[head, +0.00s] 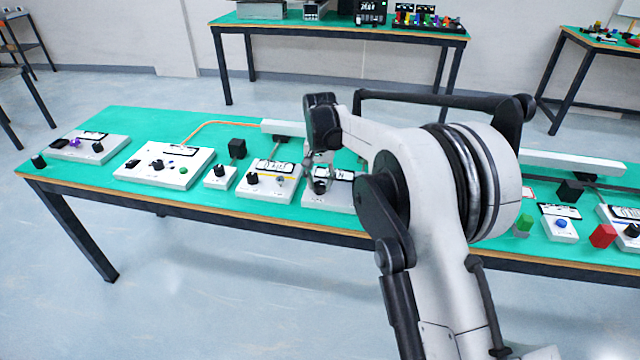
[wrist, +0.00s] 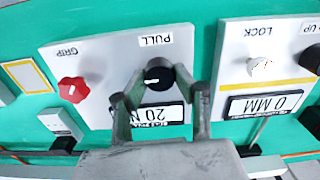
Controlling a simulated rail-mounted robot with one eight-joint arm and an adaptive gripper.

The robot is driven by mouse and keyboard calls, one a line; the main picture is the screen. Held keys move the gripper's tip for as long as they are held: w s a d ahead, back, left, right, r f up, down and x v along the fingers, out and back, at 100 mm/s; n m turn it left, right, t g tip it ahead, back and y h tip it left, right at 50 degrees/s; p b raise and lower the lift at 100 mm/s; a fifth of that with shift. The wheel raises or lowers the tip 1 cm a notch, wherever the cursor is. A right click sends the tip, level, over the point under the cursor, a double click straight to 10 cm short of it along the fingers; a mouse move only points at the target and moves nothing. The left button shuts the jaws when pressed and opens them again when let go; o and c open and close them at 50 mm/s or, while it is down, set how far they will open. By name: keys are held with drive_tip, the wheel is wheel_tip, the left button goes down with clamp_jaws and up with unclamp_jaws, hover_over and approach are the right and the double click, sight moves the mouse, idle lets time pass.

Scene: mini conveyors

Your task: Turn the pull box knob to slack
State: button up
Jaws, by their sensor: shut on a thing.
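The pull box (wrist: 95,55) is a white box with an upside-down PULL label, and it also shows under my arm in the head view (head: 325,203). Its pull knob (wrist: 158,76) is black, with a white mark pointing left in the wrist view. The box's display (wrist: 160,114) reads 20 N, upside down and partly covered by my fingers. My gripper (wrist: 159,86) is shut on the pull knob, one finger on each side. In the head view my gripper (head: 319,176) is over the pull box and the knob is hard to make out.
A red GRIP knob (wrist: 73,90) sits on the same box. Beside it stands a LOCK box (wrist: 235,45) with a white knob and a 0 MM display. More control boxes (head: 165,167) stand along the green table (head: 130,122). The table's front left has free room.

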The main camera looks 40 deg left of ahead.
sight(319, 184)
drive_tip(key=n, duration=0.4)
drive_tip(key=shift+n, duration=0.3)
drive_tip(key=n, duration=0.4)
drive_tip(key=shift+s+a+b, duration=0.1)
drive_tip(key=shift+b, duration=0.2)
drive_tip(key=n, duration=0.5)
drive_tip(key=shift+s+n, duration=0.1)
drive_tip(key=shift+n, duration=1.7)
drive_tip(key=o, duration=1.1)
drive_tip(key=shift+o, duration=0.2)
drive_tip(key=shift+r, duration=0.1)
wheel_tip(319, 184, up, 12)
